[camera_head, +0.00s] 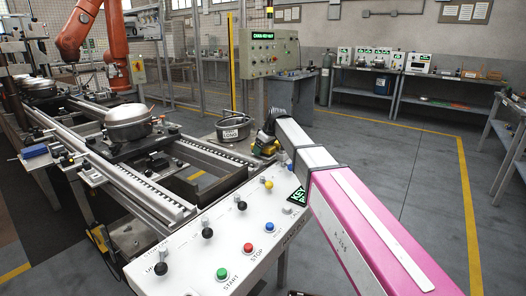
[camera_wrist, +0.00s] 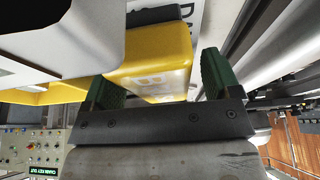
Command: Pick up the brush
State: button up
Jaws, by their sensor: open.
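A yellow block-like thing with pale lettering that seems to start with B (camera_wrist: 155,72) lies between the two green fingers of my gripper (camera_wrist: 160,70) in the wrist view. It may be the brush or its holder; I cannot tell which, and no bristles show clearly. The fingers stand apart on either side of it, with a visible gap at the right finger. In the head view my gripper (camera_head: 266,138) is dark and small at the far end of my arm, beside a yellow and black thing (camera_head: 265,148) at the panel's far edge. The fingertips are partly hidden there.
A white control panel (camera_head: 207,262) with knobs and buttons lies below my arm. A round container marked LONG (camera_head: 233,131) stands just left of my gripper. Open floor lies right.

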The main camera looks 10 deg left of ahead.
jog(key=shift+f, duration=0.25)
dwell(0.4)
jog(key=c, duration=1.1)
